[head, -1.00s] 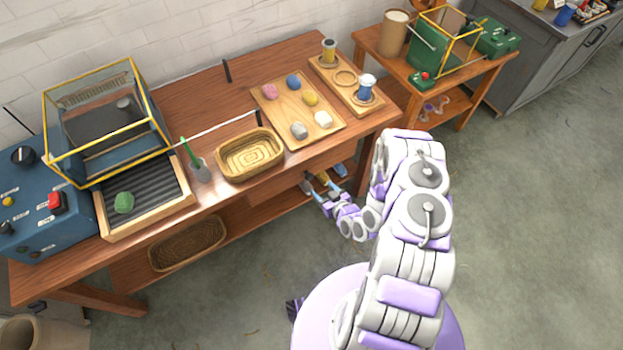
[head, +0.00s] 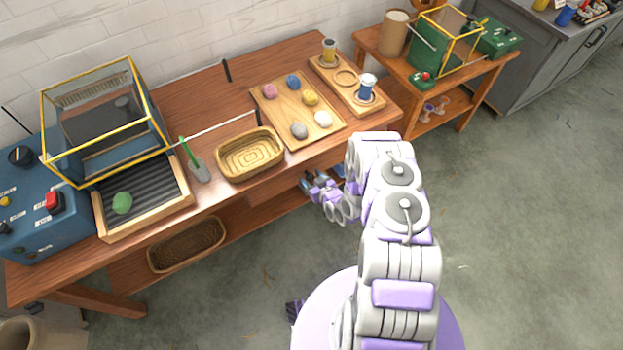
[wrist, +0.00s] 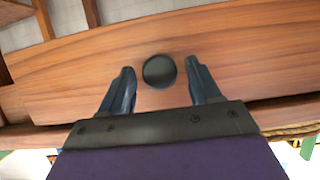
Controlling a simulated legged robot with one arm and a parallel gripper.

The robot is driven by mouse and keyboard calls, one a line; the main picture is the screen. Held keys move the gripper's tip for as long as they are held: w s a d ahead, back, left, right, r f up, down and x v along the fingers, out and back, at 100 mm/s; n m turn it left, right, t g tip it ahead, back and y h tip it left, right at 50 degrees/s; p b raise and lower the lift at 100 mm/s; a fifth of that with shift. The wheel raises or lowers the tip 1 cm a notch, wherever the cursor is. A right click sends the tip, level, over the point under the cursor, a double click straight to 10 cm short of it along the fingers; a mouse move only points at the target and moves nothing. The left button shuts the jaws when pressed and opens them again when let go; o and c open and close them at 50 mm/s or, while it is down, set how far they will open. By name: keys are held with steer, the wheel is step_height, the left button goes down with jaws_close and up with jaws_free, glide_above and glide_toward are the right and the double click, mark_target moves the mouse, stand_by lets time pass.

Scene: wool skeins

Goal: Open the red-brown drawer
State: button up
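The red-brown wooden drawer front (wrist: 230,60) fills much of the wrist view, with a dark round knob (wrist: 159,71) on it. My gripper (wrist: 160,82) is open, with one dark finger on each side of the knob and a gap showing on both sides. The fingers do not appear to touch the knob. In the head view my gripper (head: 311,181) is at the front of the wooden table (head: 190,90), below its top edge. The knob cannot be made out in the head view.
On the tabletop are a wicker basket (head: 250,154), a board with several wool balls (head: 284,120) and a spool stand (head: 347,82). A lower shelf holds another basket (head: 186,245). The floor (head: 540,230) to the right is clear.

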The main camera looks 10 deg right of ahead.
jaws_close()
stand_by(0.3)
